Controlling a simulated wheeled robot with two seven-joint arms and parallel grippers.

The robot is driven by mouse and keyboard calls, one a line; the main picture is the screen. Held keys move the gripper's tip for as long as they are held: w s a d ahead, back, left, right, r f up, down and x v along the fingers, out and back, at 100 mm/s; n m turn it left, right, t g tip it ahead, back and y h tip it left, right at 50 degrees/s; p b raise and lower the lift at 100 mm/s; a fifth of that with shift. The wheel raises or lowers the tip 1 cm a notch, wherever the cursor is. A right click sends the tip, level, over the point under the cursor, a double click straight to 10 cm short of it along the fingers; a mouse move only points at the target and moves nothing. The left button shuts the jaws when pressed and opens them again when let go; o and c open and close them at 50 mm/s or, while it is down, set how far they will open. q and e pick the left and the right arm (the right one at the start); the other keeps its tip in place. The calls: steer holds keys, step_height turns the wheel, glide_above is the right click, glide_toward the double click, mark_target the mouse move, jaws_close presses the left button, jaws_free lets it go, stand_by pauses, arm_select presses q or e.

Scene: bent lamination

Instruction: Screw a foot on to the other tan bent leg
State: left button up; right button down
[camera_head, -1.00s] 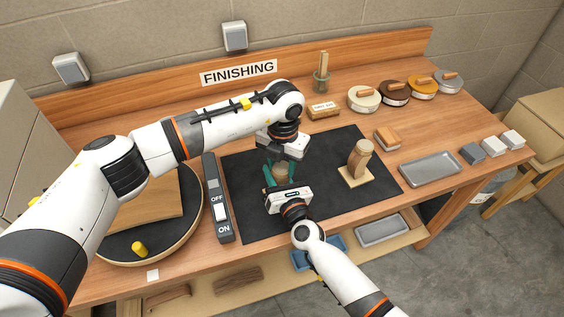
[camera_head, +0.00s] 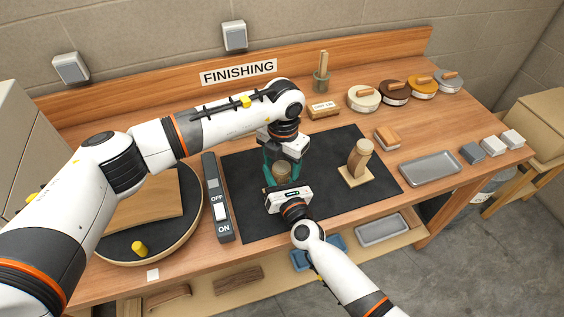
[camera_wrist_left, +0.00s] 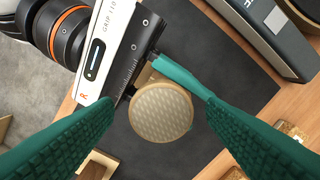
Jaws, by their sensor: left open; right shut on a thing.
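My right gripper (camera_head: 280,182) is shut on a tan bent leg, seen as a sliver (camera_wrist_left: 148,76) in the left wrist view, above the black mat. A round, textured tan foot (camera_wrist_left: 160,105) faces the left wrist camera, over that leg; it also shows in the head view (camera_head: 283,171). Whether it is threaded on is hidden. My left gripper (camera_wrist_left: 157,104) is open, its green fingers on either side of the foot; contact is not visible. The other bent leg (camera_head: 357,160), with a round foot (camera_head: 364,145) on top, stands on a pale wooden board (camera_head: 355,179).
The black mat (camera_head: 330,208) has free room to the right. The ON/OFF switch box (camera_head: 219,204) and round sander disc (camera_head: 180,222) lie left. A grey tray (camera_head: 430,168), sanding blocks (camera_head: 492,146) and several lidded tins (camera_head: 394,94) stand right and behind.

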arm_select(q)
step_height(320, 180, up, 12)
arm_select(e)
steer(key=shift+s+f, duration=0.1)
steer(key=shift+f, duration=0.25)
arm_select(q)
steer(key=shift+d+f, duration=0.1)
arm_select(e)
steer(key=c, duration=1.4)
jaws_free()
steer(key=o, duration=0.3)
arm_select(q)
steer(key=shift+w, duration=0.1)
arm_select(e)
steer(key=shift+o, duration=0.8)
steer(key=shift+r, duration=0.2)
steer(key=b+v, duration=0.2)
steer(key=v, duration=0.9)
steer(key=shift+f, duration=0.1)
arm_select(q)
step_height(320, 180, down, 2)
steer(key=shift+f, duration=0.25)
arm_select(e)
steer(key=shift+s+d, duration=0.15)
steer(key=shift+s, duration=0.2)
